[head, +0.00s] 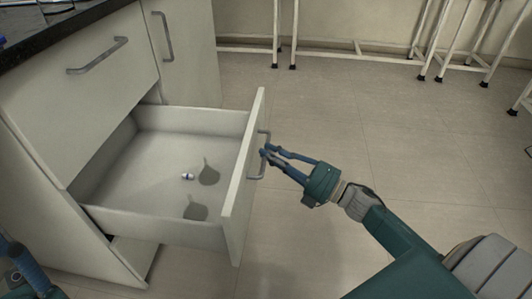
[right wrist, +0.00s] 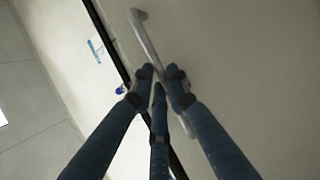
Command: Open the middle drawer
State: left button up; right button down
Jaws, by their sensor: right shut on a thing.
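The middle drawer (head: 240,205) of the white cabinet stands well out from the cabinet body, and its inside is in view from above. Its grey bar handle (head: 259,176) is on the front panel. My right gripper (head: 266,152) is shut on this handle. In the right wrist view, the blue fingers (right wrist: 160,78) close around the lower part of the handle (right wrist: 146,32), and its upper end shows free. Part of my left gripper (head: 22,264) shows at the lower left edge of the head view; its fingertips are not clear.
A small white and dark item (head: 188,176) and two flat grey-green shapes lie in the drawer. The top drawer (head: 95,95) above is closed, under a black worktop (head: 62,30). Open floor (head: 400,140) lies to the right; white furniture legs (head: 440,40) stand at the back.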

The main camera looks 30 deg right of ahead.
jog(key=shift+a+f, duration=0.1)
jog(key=c, duration=1.7)
grip_release()
jog(key=shift+o, duration=0.2)
jog(key=shift+s, duration=0.1)
jog(key=v, duration=1.2)
